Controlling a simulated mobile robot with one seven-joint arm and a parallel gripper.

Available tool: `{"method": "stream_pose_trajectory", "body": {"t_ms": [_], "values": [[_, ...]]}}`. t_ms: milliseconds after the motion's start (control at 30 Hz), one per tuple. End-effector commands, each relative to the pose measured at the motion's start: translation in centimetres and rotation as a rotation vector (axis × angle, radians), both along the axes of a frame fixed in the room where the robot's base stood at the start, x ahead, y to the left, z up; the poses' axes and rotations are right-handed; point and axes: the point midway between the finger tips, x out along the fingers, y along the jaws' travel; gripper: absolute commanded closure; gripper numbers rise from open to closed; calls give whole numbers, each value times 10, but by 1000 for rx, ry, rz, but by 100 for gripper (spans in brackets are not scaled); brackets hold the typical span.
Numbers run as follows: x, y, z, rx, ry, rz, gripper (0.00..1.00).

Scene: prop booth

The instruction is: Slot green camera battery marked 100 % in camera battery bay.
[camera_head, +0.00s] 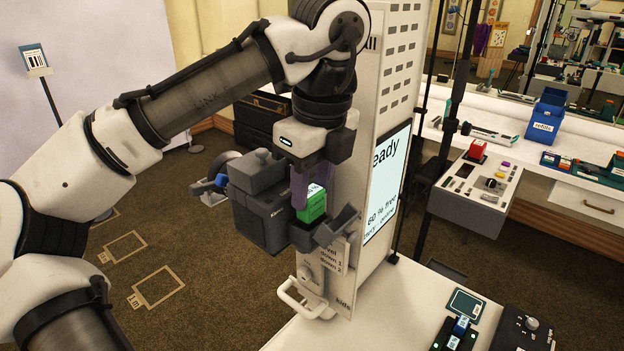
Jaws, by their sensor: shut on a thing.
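A green battery (312,206) with a white label sits below my gripper (314,190), which is shut on it. The charge marking on the label cannot be read from here. A dark grey camera (262,218) is mounted on the front of the white booth, left of the battery. The battery is upright at the camera's right side, over a dark open holder that looks like the battery bay (303,238). The battery's lower end is close to or inside it; I cannot tell which.
The white booth (386,70) with its lit screen (388,180) stands right behind my gripper. A grey flap (337,226) juts out right of the battery. A charger with a blue battery (460,327) lies on the counter at the lower right. A blue bin marked refills (544,118) stands farther back.

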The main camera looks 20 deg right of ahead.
Motion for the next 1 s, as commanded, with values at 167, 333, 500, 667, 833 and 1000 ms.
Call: {"method": "stream_pose_trajectory", "body": {"t_ms": [167, 333, 500, 667, 833, 1000], "values": [[0, 0, 0, 1, -1, 0, 89], [0, 0, 0, 1, -1, 0, 89], [0, 0, -3, 0, 0, 0, 89], [0, 0, -8, 1, -1, 0, 89], [0, 0, -14, 1, -1, 0, 89], [0, 0, -16, 1, -1, 0, 89]]}}
